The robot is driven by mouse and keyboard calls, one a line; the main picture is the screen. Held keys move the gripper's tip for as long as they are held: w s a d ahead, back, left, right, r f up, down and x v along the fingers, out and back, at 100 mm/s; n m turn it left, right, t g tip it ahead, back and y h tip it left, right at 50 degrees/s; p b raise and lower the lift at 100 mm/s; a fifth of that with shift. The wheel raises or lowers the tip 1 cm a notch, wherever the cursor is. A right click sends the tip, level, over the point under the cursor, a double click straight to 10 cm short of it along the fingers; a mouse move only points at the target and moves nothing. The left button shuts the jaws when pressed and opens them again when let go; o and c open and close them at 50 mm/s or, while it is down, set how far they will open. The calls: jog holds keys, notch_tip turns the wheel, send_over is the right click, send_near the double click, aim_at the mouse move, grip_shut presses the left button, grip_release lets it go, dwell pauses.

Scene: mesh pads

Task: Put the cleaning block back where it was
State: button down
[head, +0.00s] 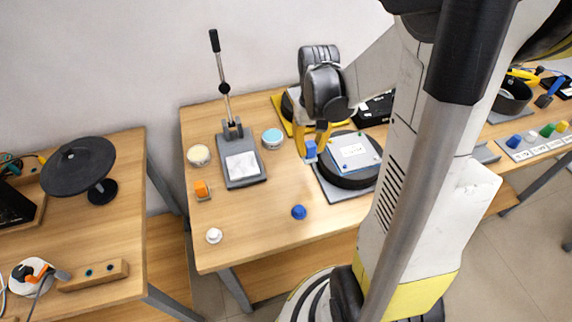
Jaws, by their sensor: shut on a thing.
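My gripper (312,146) is over the back middle of the wooden table, its yellow fingers pointing down. It is shut on a small blue block (310,149), which appears to be the cleaning block. The block is just left of a round black device (345,181) on a grey base, with a white and blue sheet (354,151) on top. I cannot tell how far above the table the block is. The fingers and arm hide part of the table behind.
A lever press (241,166) with an upright handle stands left of the gripper. Two round tubs (272,138), an orange block (201,188), a white knob (214,236) and a blue knob (299,212) are on the table. The front middle is mostly clear.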

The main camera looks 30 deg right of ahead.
jog(key=w+a+f, duration=0.1)
jog(key=w, duration=0.1)
jog(key=w+a+f+b, duration=0.1)
jog(key=w+f, duration=0.1)
jog(key=w+a+f+b, duration=0.1)
jog(key=a, duration=0.1)
jog(key=shift+w+f, duration=0.2)
jog(key=shift+w, duration=0.2)
jog(key=shift+f+b, duration=0.95)
jog(key=shift+f, duration=1)
jog(key=shift+f, duration=0.2)
jog(key=c, duration=1.4)
grip_release()
jog(key=shift+o, duration=0.6)
jog(key=shift+r, duration=0.15)
